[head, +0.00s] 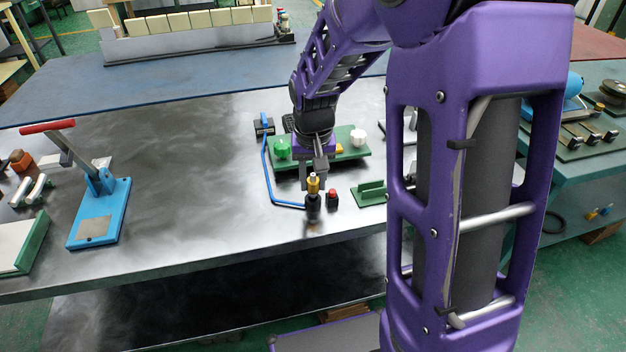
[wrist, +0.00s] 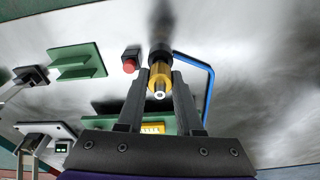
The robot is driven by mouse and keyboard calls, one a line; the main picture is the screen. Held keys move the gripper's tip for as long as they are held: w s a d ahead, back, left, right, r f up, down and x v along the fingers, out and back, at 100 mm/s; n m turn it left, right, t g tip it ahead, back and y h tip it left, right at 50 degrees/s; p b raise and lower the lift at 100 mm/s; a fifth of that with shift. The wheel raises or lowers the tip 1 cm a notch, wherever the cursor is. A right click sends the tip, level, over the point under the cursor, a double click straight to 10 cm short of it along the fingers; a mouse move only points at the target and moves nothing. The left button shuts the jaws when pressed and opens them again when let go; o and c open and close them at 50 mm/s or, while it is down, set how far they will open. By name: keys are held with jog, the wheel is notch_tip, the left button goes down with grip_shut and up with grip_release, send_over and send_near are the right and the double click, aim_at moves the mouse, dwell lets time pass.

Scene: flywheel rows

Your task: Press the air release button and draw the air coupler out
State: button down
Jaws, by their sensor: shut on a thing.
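The brass air coupler (head: 313,184) stands upright at the black socket (head: 313,203) near the table's front edge. In the wrist view, the coupler (wrist: 159,76) shows end-on between my fingers, with the black socket (wrist: 160,53) behind it. My gripper (head: 315,178) is shut on the coupler from above. I cannot tell whether the coupler is fully seated in the socket. The red air release button (head: 333,193) sits on a small black box just right of the socket. In the wrist view the button (wrist: 129,66) is left of my fingers, untouched.
A blue hose (head: 268,172) runs from a black box (head: 264,127) to the socket. Behind is a green plate (head: 350,153) with green and white knobs. A small green bracket (head: 370,192) stands right of the button. A blue toggle clamp (head: 100,210) stands left; bare metal lies between.

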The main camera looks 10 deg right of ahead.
jog(key=shift+r+p, duration=0.95)
jog(key=shift+r, duration=0.45)
